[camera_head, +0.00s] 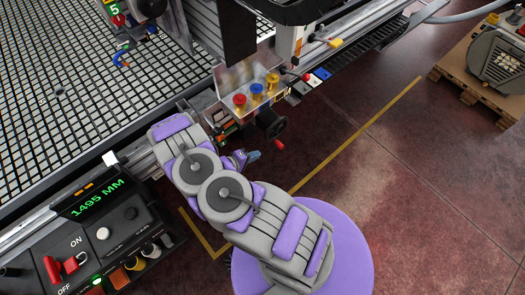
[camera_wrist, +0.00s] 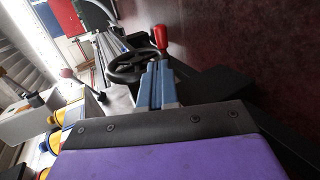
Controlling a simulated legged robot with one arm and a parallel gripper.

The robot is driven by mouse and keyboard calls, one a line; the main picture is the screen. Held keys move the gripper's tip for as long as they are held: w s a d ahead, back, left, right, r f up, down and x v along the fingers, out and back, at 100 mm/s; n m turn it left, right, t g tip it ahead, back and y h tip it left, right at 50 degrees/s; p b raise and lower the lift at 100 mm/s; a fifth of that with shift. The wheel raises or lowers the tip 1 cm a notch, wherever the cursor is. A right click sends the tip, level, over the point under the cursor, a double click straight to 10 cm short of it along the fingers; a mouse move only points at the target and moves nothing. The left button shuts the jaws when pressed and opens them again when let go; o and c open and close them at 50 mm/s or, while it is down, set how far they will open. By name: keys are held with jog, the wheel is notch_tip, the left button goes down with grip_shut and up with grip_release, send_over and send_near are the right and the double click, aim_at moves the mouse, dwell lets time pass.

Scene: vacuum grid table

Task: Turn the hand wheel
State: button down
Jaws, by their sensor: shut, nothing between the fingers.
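The hand wheel (camera_head: 268,121) is a dark round wheel with a red handle (camera_head: 279,145), on the front side of the grid table. In the wrist view the wheel (camera_wrist: 130,67) stands just beyond my fingertips, with the red handle (camera_wrist: 161,36) above them at its right side. My gripper (camera_head: 252,156) is shut and empty, left of and below the wheel in the head view. Its blue-grey fingers (camera_wrist: 157,72) point toward the wheel's right part and partly cover it in the wrist view. I cannot tell whether they touch it.
A clear cover with red, blue and yellow knobs (camera_head: 257,88) sits beside the wheel. The grid table (camera_head: 60,100) fills the left. A control panel (camera_head: 100,235) with a green display stands at lower left. A pallet with a motor (camera_head: 500,60) is at upper right. Floor to the right is clear.

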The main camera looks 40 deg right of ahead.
aim_at(278, 146)
jog(key=b+x, duration=0.1)
jog(key=x, duration=1.1)
jog(key=shift+w+d+f+b, duration=0.15)
jog(key=shift+f+b, duration=0.05)
jog(key=shift+b, duration=0.15)
jog(key=shift+a+r, duration=0.1)
jog(key=shift+a, duration=0.25)
